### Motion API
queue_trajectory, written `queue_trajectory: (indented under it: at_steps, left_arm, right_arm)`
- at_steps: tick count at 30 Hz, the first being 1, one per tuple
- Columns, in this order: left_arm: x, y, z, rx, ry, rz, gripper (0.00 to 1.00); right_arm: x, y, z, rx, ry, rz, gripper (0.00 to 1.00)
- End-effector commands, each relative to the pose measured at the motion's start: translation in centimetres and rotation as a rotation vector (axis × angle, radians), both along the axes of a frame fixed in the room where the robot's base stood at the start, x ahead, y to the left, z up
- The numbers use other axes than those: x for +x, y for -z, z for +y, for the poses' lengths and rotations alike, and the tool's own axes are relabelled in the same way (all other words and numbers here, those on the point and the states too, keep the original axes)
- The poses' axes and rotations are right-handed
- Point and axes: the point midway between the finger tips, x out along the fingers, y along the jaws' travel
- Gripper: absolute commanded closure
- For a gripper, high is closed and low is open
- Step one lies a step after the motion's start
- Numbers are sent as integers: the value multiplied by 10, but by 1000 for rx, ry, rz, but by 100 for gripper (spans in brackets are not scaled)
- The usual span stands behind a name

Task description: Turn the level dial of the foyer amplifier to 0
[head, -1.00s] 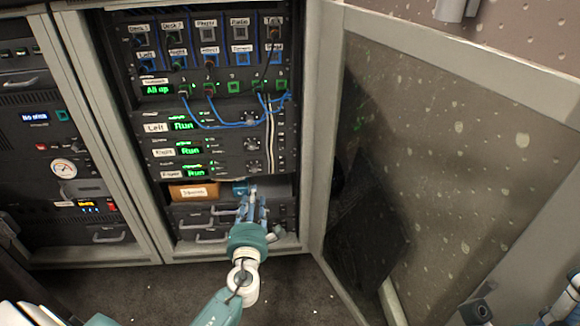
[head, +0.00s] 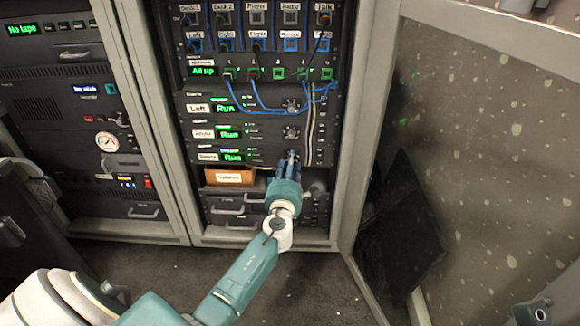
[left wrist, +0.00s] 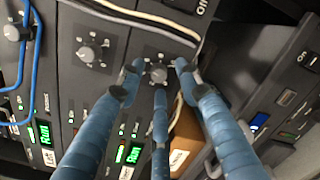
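The foyer amplifier (head: 240,168) is the lowest of three dark amplifiers in the rack; its small label is blurred, its green display (head: 232,156) reads Run. Its level dial (left wrist: 157,73) is a small round grey knob in the left wrist view; in the head view my gripper covers it. My left gripper (head: 291,156) reaches up to the amplifier's right part. In the left wrist view its blue fingers (left wrist: 158,80) stand apart around the dial, with gaps visible; I cannot tell whether any fingertip touches it. The dial's exact setting is too small to read. My right gripper is not in view.
Two similar dials above (head: 291,133) belong to the other amplifiers. A cardboard box (head: 229,177) sits below. The open rack door (head: 480,150) stands at the right.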

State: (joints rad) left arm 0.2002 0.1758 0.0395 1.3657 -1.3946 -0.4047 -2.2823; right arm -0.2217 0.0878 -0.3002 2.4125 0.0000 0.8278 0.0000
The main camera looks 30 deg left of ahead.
Motion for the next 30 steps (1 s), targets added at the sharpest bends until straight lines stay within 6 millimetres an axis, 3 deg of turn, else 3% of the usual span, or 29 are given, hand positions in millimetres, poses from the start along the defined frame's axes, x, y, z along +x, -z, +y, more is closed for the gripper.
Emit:
queue_trajectory:
  at_steps: [4,9,20,30]
  left_arm:
    - [0,0,0,0,0,0,67]
    - [0,0,0,0,0,0,100]
    - [-1,2,0,-13,-1,-7,100]
    - [-1,5,1,-162,-2,-98,100]
  right_arm:
    - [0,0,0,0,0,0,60]
    - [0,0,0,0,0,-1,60]
    - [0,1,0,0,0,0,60]
    - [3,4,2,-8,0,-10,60]
